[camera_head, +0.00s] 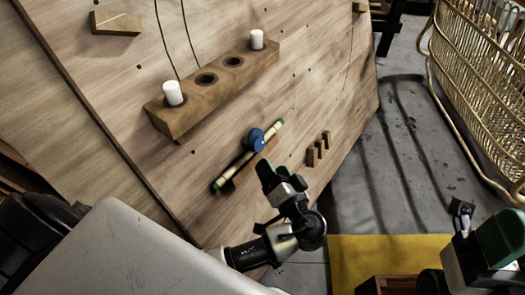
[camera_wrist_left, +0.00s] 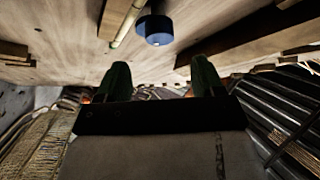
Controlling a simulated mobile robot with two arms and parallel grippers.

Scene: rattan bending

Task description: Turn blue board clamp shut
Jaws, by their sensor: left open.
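The blue board clamp (camera_head: 256,139) is a round blue knob on the wooden board (camera_head: 322,90). It sits at the middle of a rattan pole (camera_head: 234,170) with green ends, which lies slanted along the board. My left gripper (camera_head: 273,174) is just below and right of the clamp in the head view, apart from it. In the left wrist view the blue clamp (camera_wrist_left: 155,29) is ahead of the two green fingers (camera_wrist_left: 160,78), which are spread with nothing between them. My right gripper (camera_head: 482,225) is at the lower right, partly cut off.
A wooden block (camera_head: 215,90) with holes and two white pegs is mounted above the pole. Small wooden blocks (camera_head: 318,149) stick out right of the clamp. A rattan basket-like frame (camera_head: 480,85) stands at the right. A yellow mat (camera_head: 385,255) lies on the floor.

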